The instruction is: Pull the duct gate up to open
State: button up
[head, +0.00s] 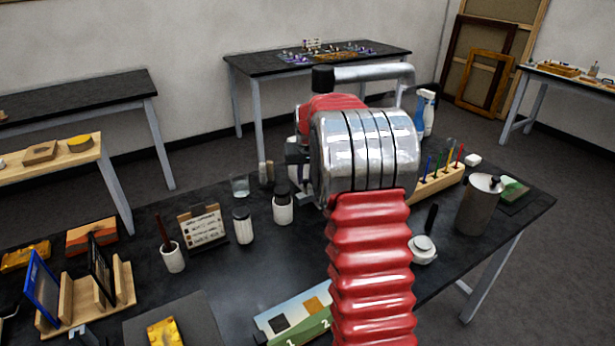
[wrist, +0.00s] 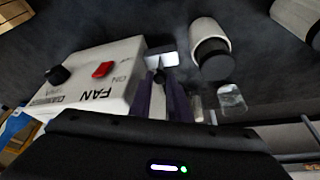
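In the wrist view my gripper (wrist: 163,88) points at a small pale plate (wrist: 162,60) beside a white fan box. This plate may be part of the duct gate, but I cannot tell for sure. A small dark piece shows at my fingertips, and I cannot tell whether they grip it. The white fan box (wrist: 95,75), lettered FAN, has a red switch (wrist: 102,69) and a black knob (wrist: 57,75); it is close to the left of my fingers. In the head view my red-sleeved arm hides my gripper and most of the fan unit.
A white jar with a dark lid (wrist: 210,50) and a clear glass (wrist: 231,98) stand right of my fingers. In the head view the black table (head: 240,275) also holds a sign (head: 202,228), a metal canister (head: 478,205) and a wooden rack of coloured tools (head: 437,187).

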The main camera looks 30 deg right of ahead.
grip_shut()
jog(key=shift+r, duration=1.25)
jog(key=shift+o, duration=1.9)
grip_release()
jog(key=v, duration=1.3)
jog(key=shift+s+r, duration=0.2)
jog(key=shift+r, duration=0.1)
